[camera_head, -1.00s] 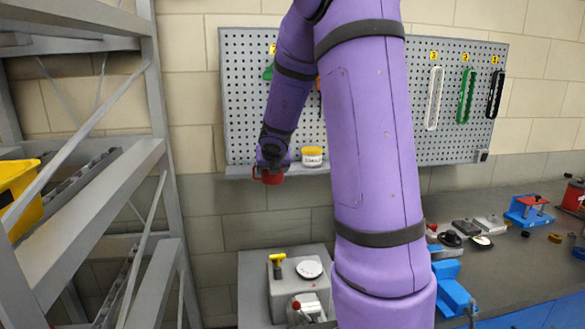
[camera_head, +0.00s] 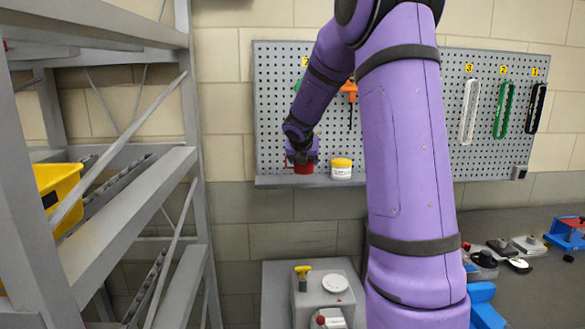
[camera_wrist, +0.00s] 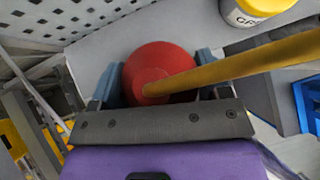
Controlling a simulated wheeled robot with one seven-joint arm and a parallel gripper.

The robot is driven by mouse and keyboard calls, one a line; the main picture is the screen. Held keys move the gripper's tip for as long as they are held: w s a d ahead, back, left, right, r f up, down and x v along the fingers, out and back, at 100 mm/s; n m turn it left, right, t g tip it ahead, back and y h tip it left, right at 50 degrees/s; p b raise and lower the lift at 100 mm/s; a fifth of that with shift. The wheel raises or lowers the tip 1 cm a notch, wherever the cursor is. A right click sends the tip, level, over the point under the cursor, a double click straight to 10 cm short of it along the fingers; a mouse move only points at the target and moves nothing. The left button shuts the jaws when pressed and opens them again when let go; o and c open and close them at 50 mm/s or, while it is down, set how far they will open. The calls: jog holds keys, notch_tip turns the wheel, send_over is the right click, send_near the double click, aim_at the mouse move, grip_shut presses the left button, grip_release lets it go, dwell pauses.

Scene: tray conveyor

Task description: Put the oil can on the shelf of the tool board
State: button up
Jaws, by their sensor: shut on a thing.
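The red oil can (camera_head: 304,169) with a long yellow spout (camera_wrist: 235,65) is in my gripper (camera_head: 302,160). In the wrist view the red body (camera_wrist: 158,72) sits between the two blue-grey fingers, and the spout crosses the picture to the right. The shelf (camera_head: 265,181) is a grey ledge along the bottom of the pegboard tool board (camera_head: 400,140). The can is at the shelf's left part, close to the ledge. I cannot tell whether its base touches the ledge. My arm hides the middle of the board.
A white tub with a yellow lid (camera_head: 341,170) stands on the shelf just right of the can. Numbered tools hang at the board's right side. A grey rack (camera_head: 130,185) with a yellow bin (camera_head: 60,187) stands left. A bench with blue fixtures lies right.

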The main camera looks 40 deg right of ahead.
jog(key=w, duration=0.7)
jog(key=shift+w+d+f, duration=0.1)
jog(key=shift+d+f, duration=0.1)
jog(key=shift+f, duration=0.15)
jog(key=shift+w+f, duration=0.1)
jog(key=shift+f, duration=1.65)
jog(key=shift+f, duration=0.1)
jog(key=o, duration=1.1)
jog(key=shift+o, duration=0.2)
